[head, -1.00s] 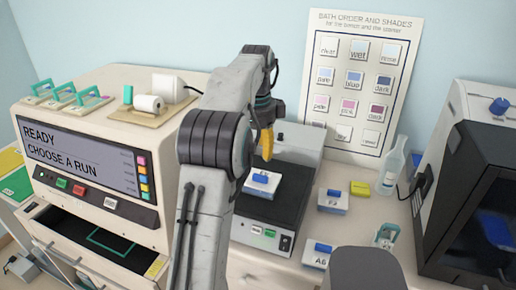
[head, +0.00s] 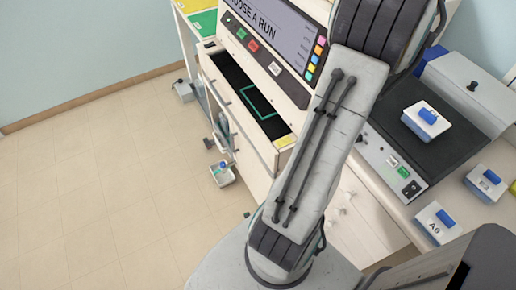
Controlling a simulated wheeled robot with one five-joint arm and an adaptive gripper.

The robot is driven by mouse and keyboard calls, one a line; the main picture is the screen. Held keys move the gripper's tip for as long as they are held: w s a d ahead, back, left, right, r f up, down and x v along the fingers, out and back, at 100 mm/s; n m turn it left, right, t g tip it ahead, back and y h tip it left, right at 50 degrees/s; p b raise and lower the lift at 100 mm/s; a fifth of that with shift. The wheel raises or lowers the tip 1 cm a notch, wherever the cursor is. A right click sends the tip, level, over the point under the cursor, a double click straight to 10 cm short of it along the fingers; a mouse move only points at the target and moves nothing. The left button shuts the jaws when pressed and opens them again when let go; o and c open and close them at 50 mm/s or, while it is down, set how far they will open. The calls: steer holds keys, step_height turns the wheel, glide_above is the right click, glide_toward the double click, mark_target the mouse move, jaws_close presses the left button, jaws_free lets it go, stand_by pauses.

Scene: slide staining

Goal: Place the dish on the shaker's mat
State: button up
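A white dish with a blue grip on top (head: 427,120) sits upright on the shaker's dark mat (head: 399,110), nearer its right side. The shaker (head: 389,165) has a light front panel with a green button and a dark switch. No gripper touches the dish in the earlier view, where the yellow-tipped gripper hangs just above and beside it. My gripper is out of view now; my arm runs up past the top edge and hides part of the shaker's left side.
Two similar dishes stand on the bench right of the shaker: one at its side (head: 487,184), one marked A6 (head: 437,222). A small container (head: 222,174) is low beside the cabinet. The floor (head: 90,190) at left is clear.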

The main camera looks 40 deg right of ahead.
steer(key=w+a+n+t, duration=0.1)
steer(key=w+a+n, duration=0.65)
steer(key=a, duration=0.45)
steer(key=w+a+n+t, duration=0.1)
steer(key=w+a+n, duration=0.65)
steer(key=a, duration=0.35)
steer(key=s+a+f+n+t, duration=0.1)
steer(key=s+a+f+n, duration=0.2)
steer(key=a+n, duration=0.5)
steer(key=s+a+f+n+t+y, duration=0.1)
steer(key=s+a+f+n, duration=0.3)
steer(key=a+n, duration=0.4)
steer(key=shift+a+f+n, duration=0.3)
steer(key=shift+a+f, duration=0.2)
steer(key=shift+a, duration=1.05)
